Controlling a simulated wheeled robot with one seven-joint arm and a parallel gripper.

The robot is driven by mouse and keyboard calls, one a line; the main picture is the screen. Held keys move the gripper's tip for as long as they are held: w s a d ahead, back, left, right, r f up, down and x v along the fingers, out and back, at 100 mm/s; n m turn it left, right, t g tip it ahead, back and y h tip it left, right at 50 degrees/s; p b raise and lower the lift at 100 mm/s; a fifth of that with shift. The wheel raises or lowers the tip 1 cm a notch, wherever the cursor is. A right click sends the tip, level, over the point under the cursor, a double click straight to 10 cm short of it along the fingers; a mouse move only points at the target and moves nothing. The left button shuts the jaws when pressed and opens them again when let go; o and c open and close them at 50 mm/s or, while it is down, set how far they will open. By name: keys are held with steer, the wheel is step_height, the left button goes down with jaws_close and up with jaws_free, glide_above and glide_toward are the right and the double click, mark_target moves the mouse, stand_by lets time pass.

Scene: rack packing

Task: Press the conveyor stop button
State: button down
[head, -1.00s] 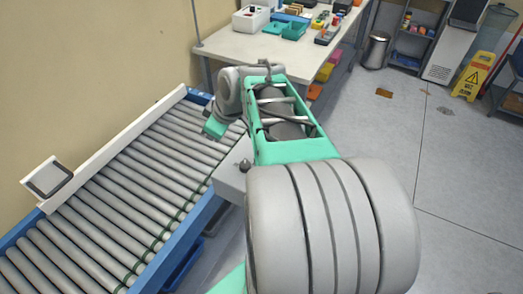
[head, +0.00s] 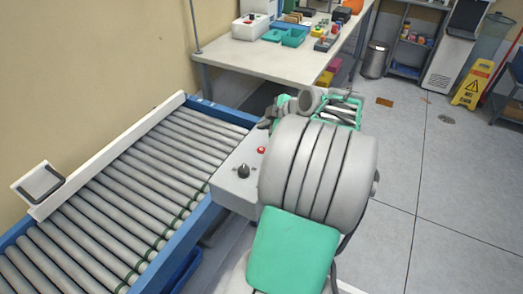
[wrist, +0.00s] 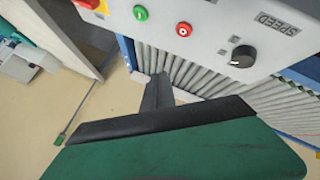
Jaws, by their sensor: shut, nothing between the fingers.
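The grey control box (head: 230,187) stands at the conveyor's right edge in the head view, with a red button (head: 261,150) and a black knob (head: 243,171) on top. In the wrist view the panel (wrist: 210,50) fills the top, with a round red button (wrist: 184,29), a green button (wrist: 140,13) to its left and a black speed knob (wrist: 243,56) to its right. My gripper (wrist: 158,80) is shut and empty, its dark fingers below the red button in the picture and apart from it. In the head view my arm mostly hides the gripper.
A red knob on a yellow base (wrist: 90,5) is cut off at the wrist view's top left. The roller conveyor (head: 130,190) runs along the wall. A white table (head: 290,62) with bins stands behind. Floor (head: 440,190) at right is clear.

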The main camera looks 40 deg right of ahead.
mark_target(261, 150)
step_height(261, 150, down, 7)
steer(key=b, duration=0.3)
steer(key=shift+r, duration=0.1)
steer(key=shift+f+b, duration=0.25)
steer(key=shift+b, duration=0.25)
steer(key=shift+f, duration=0.15)
stand_by(1.2)
steer(key=shift+f+b, duration=0.3)
steer(key=shift+b, duration=0.4)
steer(key=shift+f+b, duration=0.4)
steer(key=shift+b, duration=0.1)
stand_by(0.3)
steer(key=shift+r, duration=0.85)
steer(key=shift+p, duration=0.3)
